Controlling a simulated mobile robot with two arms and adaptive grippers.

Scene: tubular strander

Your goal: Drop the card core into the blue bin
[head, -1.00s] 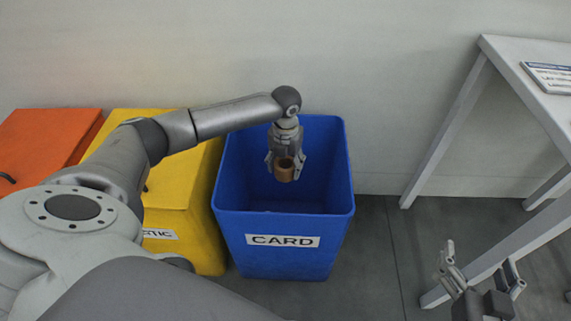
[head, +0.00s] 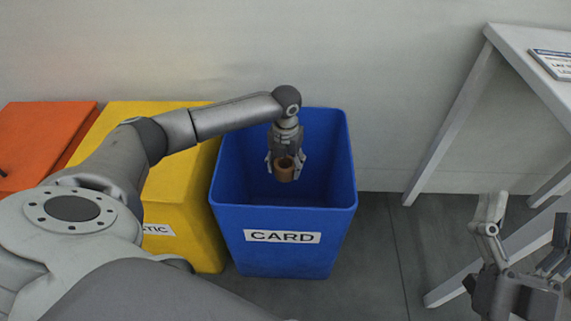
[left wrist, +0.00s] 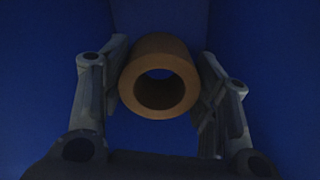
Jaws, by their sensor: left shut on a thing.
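The card core (head: 284,174) is a short brown hollow tube. My left gripper (head: 285,163) is shut on it and points down into the mouth of the blue bin (head: 284,257), which has a CARD label on its front. In the left wrist view the core (left wrist: 160,100) sits between the two fingers, its round opening facing the camera, with blue bin walls around it. The bin's floor is hard to make out. My right gripper (head: 524,240) is at the lower right of the head view, its fingers apart and nothing between them.
A yellow bin (head: 180,190) stands close on the left of the blue bin, with an orange bin (head: 40,135) beyond it. A white table (head: 510,50) with a sign (head: 553,63) is at the right. Bare floor lies between the blue bin and the table.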

